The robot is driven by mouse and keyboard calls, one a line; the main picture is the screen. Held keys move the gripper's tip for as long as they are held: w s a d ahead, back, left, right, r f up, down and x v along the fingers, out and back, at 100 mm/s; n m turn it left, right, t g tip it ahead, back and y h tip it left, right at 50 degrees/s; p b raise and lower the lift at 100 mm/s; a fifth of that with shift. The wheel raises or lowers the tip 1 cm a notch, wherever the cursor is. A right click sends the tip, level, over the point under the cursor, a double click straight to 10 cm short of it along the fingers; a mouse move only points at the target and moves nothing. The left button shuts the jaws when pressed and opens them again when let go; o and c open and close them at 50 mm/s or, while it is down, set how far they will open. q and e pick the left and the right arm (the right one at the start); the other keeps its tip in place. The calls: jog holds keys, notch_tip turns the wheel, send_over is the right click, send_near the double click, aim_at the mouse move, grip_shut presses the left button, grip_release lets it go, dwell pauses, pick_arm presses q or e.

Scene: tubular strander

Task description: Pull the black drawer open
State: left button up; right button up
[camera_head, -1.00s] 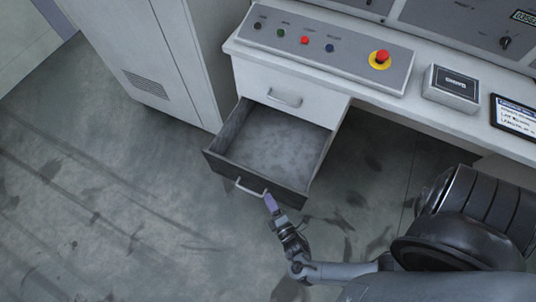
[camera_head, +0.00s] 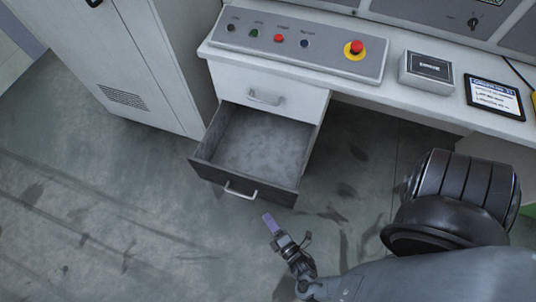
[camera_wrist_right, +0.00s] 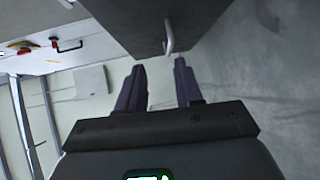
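The black drawer (camera_head: 236,178) stands pulled out from the desk pedestal, and its grey interior is empty. Its pale bar handle (camera_head: 240,191) is on the dark front. My right gripper (camera_head: 268,222) is in front of the drawer, a little right of and below the handle, apart from it. In the right wrist view the two purple fingers (camera_wrist_right: 158,88) are spread with nothing between them, and the handle (camera_wrist_right: 169,38) shows ahead of the fingertips, near the right finger. My left gripper is not in view.
A closed white drawer (camera_head: 285,98) sits above the open one. The desk top holds a button panel (camera_head: 318,52), a grey box (camera_head: 426,72) and a tablet (camera_head: 494,97). A tall cabinet (camera_head: 150,60) stands to the left. The floor in front is clear.

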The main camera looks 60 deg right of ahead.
jog(key=shift+s+a+f, duration=0.15)
jog(key=shift+s+a, duration=0.35)
jog(key=shift+s, duration=0.4)
jog(key=shift+s+a+f, duration=0.1)
jog(key=shift+s+a, duration=0.4)
jog(key=shift+s, duration=0.35)
